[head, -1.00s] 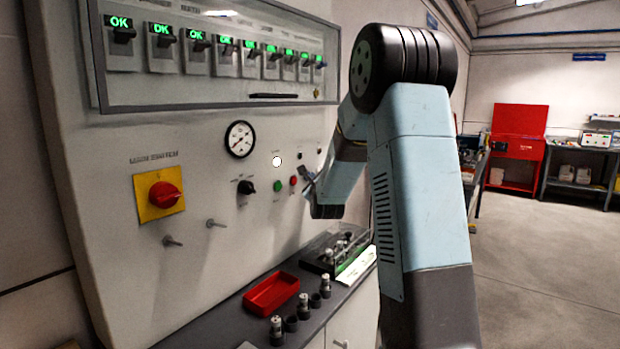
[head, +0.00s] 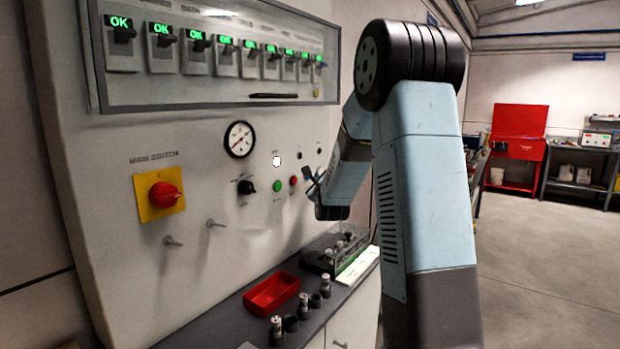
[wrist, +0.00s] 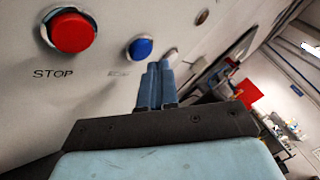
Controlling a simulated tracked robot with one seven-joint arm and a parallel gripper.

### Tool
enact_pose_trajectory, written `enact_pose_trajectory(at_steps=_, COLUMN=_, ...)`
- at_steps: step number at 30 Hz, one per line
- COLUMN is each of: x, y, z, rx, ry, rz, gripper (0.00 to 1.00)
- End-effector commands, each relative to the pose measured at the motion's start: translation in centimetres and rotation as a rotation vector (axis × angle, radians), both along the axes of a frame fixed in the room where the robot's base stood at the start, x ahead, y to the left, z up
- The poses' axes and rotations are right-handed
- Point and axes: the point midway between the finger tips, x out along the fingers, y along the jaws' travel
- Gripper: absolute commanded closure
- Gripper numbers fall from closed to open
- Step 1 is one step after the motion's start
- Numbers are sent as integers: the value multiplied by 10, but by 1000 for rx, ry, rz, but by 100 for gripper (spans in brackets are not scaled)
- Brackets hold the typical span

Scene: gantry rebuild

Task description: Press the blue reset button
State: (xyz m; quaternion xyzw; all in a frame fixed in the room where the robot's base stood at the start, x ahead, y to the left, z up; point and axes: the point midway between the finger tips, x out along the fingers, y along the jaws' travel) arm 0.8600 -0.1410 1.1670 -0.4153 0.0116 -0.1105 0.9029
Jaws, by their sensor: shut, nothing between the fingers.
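The blue button (wrist: 140,48) sits on the panel in the wrist view, right of the large red STOP button (wrist: 72,32). A small label below it is too blurred to read. My gripper (wrist: 158,66) is shut and empty, its blue fingers side by side. The fingertips show just right of and below the blue button; a gap seems to remain, but its depth is hard to tell. In the head view my gripper (head: 313,177) is near the panel, right of the small red button (head: 293,181). I cannot make out the blue button there.
A green button (head: 277,186), a black selector knob (head: 246,187) and a gauge (head: 239,139) are on the panel. A red-and-yellow main switch (head: 163,195) is further left. Below, a bench holds a red tray (head: 271,293) and several small metal parts. Open floor lies at the right.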

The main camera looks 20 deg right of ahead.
Motion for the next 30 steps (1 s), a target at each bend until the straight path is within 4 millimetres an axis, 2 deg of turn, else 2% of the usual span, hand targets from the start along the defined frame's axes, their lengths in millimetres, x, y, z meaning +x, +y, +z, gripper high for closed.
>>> enact_pose_trajectory(at_steps=8, x=-2, y=-2, z=0, rx=0, ry=0, rz=-1, gripper=100)
enact_pose_trajectory(at_steps=24, x=-36, y=-25, z=0, rx=-1, ry=0, rz=-3, gripper=100)
enact_pose_trajectory(at_steps=30, x=-42, y=-28, z=-1, rx=0, ry=1, rz=0, gripper=100)
